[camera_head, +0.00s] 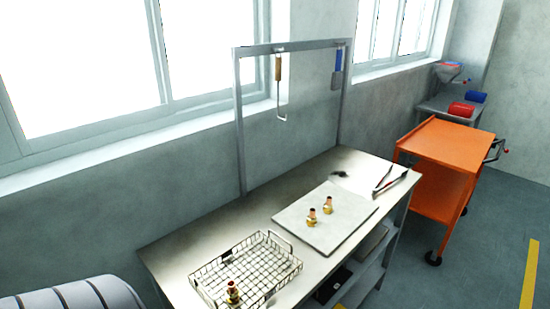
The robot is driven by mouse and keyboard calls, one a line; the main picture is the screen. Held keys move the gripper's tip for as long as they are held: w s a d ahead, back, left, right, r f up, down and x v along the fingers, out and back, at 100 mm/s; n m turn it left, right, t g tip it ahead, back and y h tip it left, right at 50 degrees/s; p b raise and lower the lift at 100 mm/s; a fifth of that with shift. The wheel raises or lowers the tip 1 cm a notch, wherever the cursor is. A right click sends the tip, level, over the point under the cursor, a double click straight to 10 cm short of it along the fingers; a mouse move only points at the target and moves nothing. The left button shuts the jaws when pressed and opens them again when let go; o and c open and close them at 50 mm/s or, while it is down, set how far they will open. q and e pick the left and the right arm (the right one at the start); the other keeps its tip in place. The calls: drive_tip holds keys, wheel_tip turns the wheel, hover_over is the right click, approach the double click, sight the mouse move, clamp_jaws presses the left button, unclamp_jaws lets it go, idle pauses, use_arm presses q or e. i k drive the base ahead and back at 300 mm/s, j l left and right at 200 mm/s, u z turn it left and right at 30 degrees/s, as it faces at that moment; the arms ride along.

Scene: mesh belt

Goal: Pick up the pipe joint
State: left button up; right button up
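One brass and copper pipe joint (327,205) stands on a light grey board on the metal workbench. A second pipe joint (311,218) stands close beside it, slightly nearer and to the left. A third pipe joint (233,292) is in the wire mesh basket (279,244) at the bench's near left, at its front end. Neither of my grippers shows in the head view, so I cannot see their state.
The grey board (345,228) lies on the workbench (215,232). Tools hang from a metal frame (290,46) behind. An orange cart (440,140) stands to the right. Bare bench top lies left of the board.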

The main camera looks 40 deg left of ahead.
sight(233, 294)
drive_tip(key=l+u, duration=0.1)
drive_tip(key=u, duration=1.55)
